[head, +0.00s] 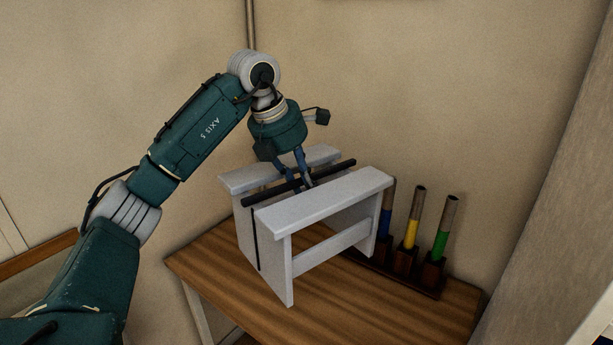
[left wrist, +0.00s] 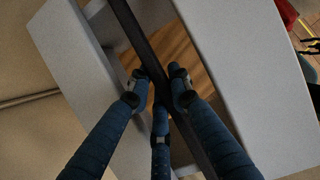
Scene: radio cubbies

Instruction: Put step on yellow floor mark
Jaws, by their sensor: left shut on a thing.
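The step (head: 325,204) is a light grey stool with two top boards, side legs, a lower crossbar and a dark bar handle (head: 255,198) along the gap between the boards. My left gripper (head: 304,184) reaches down from above and is shut on the dark handle. In the left wrist view my left gripper's blue fingers (left wrist: 160,95) close around the handle (left wrist: 140,42) between the two grey boards (left wrist: 240,60). The step is over the wooden table; whether its feet touch the top I cannot tell.
The wooden table (head: 220,272) stands in a corner against beige walls. A dark rack (head: 428,284) with blue, yellow (head: 411,232) and green (head: 441,240) tubes stands just right of the step. Part of a red object (left wrist: 287,13) shows at the wrist view's upper right.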

